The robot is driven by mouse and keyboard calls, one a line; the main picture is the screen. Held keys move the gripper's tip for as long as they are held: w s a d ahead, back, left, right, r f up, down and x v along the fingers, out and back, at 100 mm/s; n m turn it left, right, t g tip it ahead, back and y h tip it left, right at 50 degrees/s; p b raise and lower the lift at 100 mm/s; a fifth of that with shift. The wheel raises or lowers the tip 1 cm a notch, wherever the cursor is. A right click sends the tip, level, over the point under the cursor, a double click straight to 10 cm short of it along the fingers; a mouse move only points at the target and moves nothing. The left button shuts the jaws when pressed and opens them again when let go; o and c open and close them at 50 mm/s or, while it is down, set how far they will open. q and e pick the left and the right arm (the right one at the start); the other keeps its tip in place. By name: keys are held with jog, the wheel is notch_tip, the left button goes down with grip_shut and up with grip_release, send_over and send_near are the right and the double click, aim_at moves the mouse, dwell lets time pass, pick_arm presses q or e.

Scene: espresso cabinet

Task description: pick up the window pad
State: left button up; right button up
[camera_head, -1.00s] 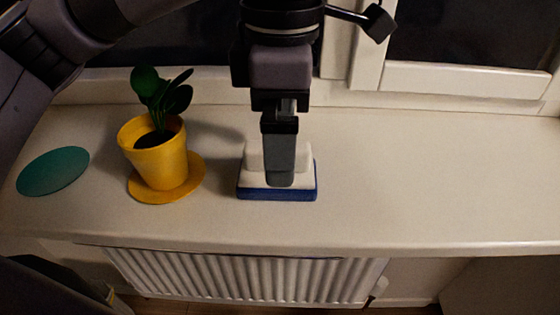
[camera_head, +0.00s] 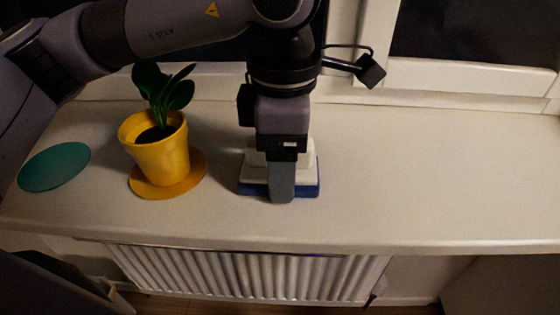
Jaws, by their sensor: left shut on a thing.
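The window pad (camera_head: 308,173) has a white top and a blue base and sits on the windowsill right of the plant. My left gripper (camera_head: 282,188) comes down over it from above, with a grey finger in front of the pad's near side. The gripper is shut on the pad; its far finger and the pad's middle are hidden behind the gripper. I cannot tell whether the pad's base touches the sill or is slightly off it. My right gripper is not in view.
A yellow pot (camera_head: 160,155) with a green plant stands on an orange saucer (camera_head: 150,190) left of the pad. A teal disc (camera_head: 54,167) lies farther left. The sill (camera_head: 430,180) is clear to the right. A radiator (camera_head: 240,275) is below the front edge.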

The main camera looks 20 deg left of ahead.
pick_arm(q)
jog(key=shift+r, duration=0.15)
notch_tip(320, 180, up, 20)
jog(key=p, duration=0.4)
jog(key=o, duration=0.4)
jog(key=shift+c, duration=1.2)
